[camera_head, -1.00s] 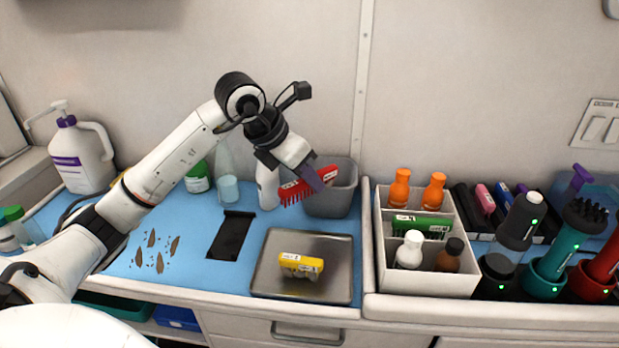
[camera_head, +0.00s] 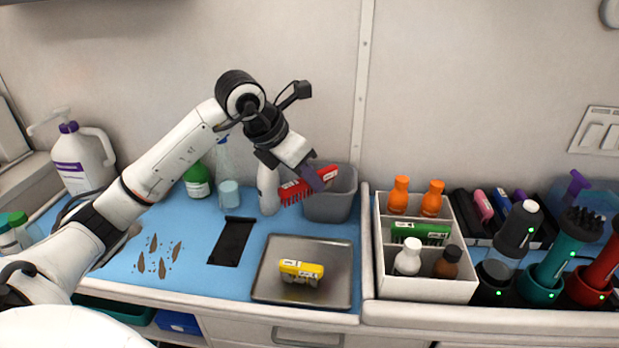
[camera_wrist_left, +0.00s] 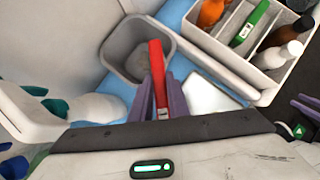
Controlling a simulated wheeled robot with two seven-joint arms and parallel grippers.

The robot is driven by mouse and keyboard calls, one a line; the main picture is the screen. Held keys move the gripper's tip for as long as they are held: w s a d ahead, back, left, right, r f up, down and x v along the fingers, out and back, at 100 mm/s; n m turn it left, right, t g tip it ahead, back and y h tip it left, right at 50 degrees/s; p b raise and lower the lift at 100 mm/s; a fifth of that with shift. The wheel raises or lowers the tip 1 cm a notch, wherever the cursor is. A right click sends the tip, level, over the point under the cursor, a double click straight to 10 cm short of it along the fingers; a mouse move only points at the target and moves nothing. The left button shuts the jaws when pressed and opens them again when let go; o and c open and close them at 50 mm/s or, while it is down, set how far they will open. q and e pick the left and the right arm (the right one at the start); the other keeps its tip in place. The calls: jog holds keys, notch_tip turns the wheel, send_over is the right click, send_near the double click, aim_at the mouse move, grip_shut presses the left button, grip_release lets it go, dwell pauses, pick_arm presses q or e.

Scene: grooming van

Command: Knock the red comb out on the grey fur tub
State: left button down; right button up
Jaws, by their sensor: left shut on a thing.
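The red comb (camera_head: 298,190) is held in my left gripper (camera_head: 314,178), which is shut on it, with its teeth pointing down. The grey fur tub (camera_head: 334,206) stands against the back wall, and the comb's far end overlaps its rim in the head view. In the left wrist view the comb (camera_wrist_left: 157,75) sits between the purple fingers (camera_wrist_left: 160,97), and its far end reaches over the near side of the tub (camera_wrist_left: 117,50). Grey matter (camera_wrist_left: 137,62) shows inside the tub. I cannot tell whether comb and rim touch. My right gripper is not in the head view.
A divided white caddy (camera_head: 425,286) with bottles and a green comb (camera_head: 420,232) is on the right. A black mat (camera_head: 231,241) lies left.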

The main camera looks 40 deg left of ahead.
pick_arm(q)
jog(key=shift+f+b, duration=0.95)
jog(key=shift+f, duration=0.15)
dwell(1.6)
jog(key=shift+r+p, duration=2.35)
jog(key=shift+r, duration=0.8)
